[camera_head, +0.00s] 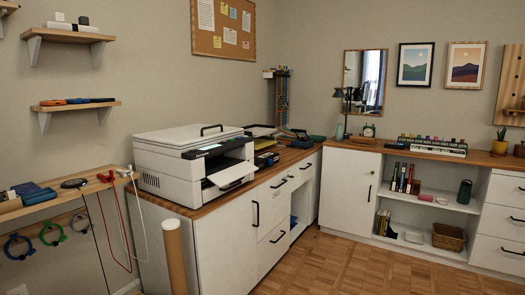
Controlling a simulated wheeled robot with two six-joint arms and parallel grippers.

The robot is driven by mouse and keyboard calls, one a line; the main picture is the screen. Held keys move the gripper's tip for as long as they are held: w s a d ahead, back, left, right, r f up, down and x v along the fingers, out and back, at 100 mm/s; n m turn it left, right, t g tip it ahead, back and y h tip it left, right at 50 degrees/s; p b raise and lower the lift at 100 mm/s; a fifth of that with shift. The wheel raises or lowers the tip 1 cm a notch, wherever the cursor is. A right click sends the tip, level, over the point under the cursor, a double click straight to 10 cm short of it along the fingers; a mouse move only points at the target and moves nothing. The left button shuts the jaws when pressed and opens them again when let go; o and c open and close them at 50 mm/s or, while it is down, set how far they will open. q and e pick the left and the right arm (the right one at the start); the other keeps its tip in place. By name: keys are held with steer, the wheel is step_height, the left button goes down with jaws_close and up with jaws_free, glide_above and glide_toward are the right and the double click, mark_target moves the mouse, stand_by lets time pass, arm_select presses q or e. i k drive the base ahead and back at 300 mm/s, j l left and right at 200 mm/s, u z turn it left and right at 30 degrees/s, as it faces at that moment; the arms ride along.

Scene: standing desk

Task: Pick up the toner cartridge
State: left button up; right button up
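A white printer (190,163) stands on the wooden counter (205,207) at the left, with its output tray (232,175) sticking out at the front. A small dark object with a yellow patch (266,159) lies on the counter just right of the printer. It may be the toner cartridge, but it is too small to tell. No other thing in view is clearly a toner cartridge. Neither of my grippers is in view.
White cabinets (348,190) run along the back and left walls. A wall shelf (75,190) with cables hanging below it is at the left. A brown tube (173,255) stands upright before the left counter. The wooden floor (345,265) is clear in the middle.

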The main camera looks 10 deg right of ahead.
mark_target(262, 162)
steer(key=i+l+u, duration=0.1)
steer(key=i+l, duration=0.15)
steer(key=i+l+u, duration=0.1)
steer(key=i+l, duration=0.15)
steer(key=l, duration=0.25)
steer(key=i+l+u, duration=0.1)
steer(key=i+l, duration=0.15)
steer(key=l, duration=0.15)
steer(key=i+l+u, duration=0.1)
steer(key=i+l, duration=0.15)
steer(key=l, duration=0.15)
steer(key=i+l+u, duration=0.1)
steer(key=l, duration=0.35)
steer(key=i+l+u, duration=0.15)
steer(key=i+l, duration=0.15)
steer(key=l, duration=0.15)
steer(key=i+l+u, duration=0.1)
steer(key=l, duration=0.35)
steer(key=i+l+u, duration=0.1)
steer(key=i+l, duration=0.15)
steer(key=l, duration=0.25)
